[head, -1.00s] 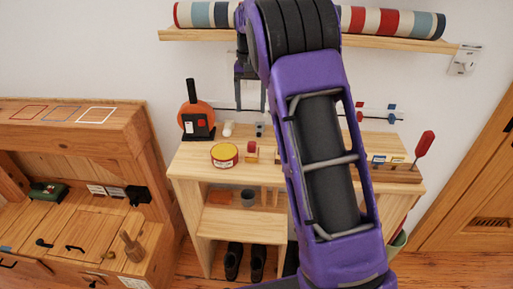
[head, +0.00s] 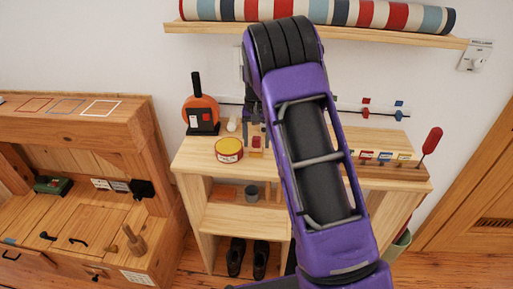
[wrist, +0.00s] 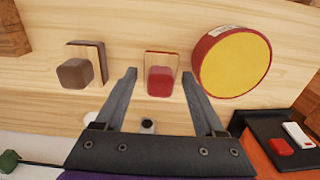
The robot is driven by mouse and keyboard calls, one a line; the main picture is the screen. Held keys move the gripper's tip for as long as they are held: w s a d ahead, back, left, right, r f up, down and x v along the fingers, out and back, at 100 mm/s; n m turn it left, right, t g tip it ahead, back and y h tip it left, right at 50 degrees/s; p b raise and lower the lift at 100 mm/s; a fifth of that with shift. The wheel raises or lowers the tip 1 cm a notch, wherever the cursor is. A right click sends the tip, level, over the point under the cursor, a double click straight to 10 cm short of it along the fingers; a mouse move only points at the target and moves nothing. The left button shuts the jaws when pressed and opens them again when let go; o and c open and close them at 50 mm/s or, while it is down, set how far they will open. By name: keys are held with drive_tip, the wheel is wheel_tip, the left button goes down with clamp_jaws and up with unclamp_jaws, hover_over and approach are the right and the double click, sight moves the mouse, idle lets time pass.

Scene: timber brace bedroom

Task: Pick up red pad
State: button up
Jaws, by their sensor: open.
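The red pad (wrist: 160,82) is a small red block on a light wooden backing, on the pale wooden top of the shelf unit. In the wrist view my gripper (wrist: 159,74) is open and empty, with one fingertip on either side of the pad in the picture. I cannot tell whether the fingers are at its height. In the head view the red pad (head: 256,143) shows as a small patch just below my gripper, which is partly hidden by my arm.
A red-rimmed yellow tin (wrist: 232,62) stands close beside the pad. A brown-grey block on wood (wrist: 76,72) is on the other side. An orange disc on a black stand (head: 200,112) is at the back left. A wall shelf (head: 315,35) holds a striped roll above.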

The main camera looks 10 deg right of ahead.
sight(256, 137)
drive_tip(key=shift+f, duration=0.85)
drive_tip(key=shift+r, duration=0.1)
clamp_jaws()
wheel_tip(256, 137, up, 10)
drive_tip(key=shift+p, duration=0.35)
drive_tip(key=shift+c, duration=1.5)
unclamp_jaws()
drive_tip(key=c, duration=0.7)
